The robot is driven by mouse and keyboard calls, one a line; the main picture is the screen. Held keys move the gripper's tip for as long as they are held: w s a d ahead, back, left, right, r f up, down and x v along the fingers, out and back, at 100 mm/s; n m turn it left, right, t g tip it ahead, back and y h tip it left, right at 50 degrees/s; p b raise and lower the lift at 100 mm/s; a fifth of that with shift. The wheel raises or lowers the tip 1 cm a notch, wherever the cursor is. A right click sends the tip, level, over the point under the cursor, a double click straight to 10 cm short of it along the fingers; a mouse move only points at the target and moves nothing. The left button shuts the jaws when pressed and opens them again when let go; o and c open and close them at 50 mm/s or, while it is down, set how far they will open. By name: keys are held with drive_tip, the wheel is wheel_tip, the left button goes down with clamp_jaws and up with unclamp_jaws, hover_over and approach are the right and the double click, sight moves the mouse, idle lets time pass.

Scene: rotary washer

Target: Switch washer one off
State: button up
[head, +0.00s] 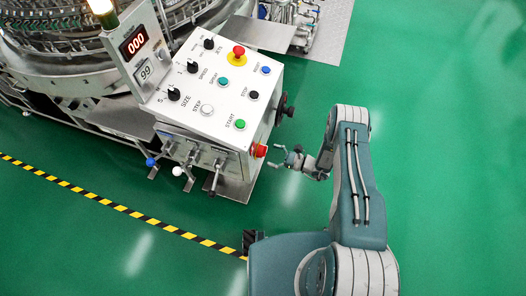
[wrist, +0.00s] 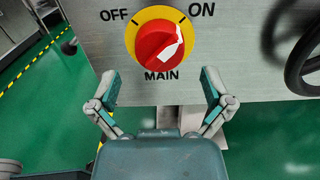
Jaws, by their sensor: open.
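In the wrist view a red rotary switch (wrist: 158,43) on a yellow disc (wrist: 138,22) sits on the washer's side panel (wrist: 100,50). It is labelled OFF, ON and MAIN, and its white pointer is turned toward ON at the upper right. In the head view this red switch (head: 259,150) sticks out from the low right side of the washer's control box (head: 222,105). My gripper (wrist: 160,85) is open and empty, its two fingers below and on either side of the switch, apart from it. In the head view my gripper (head: 279,157) is just right of the switch.
A black handwheel (wrist: 302,60) stands right of the switch. The box top has a red emergency button (head: 238,51), several knobs and buttons, and displays reading 000 and 99. Levers (head: 186,165) hang at its front. Green floor right of the box is free.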

sight(263, 152)
drive_tip(key=x, duration=0.4)
drive_tip(key=c, duration=1)
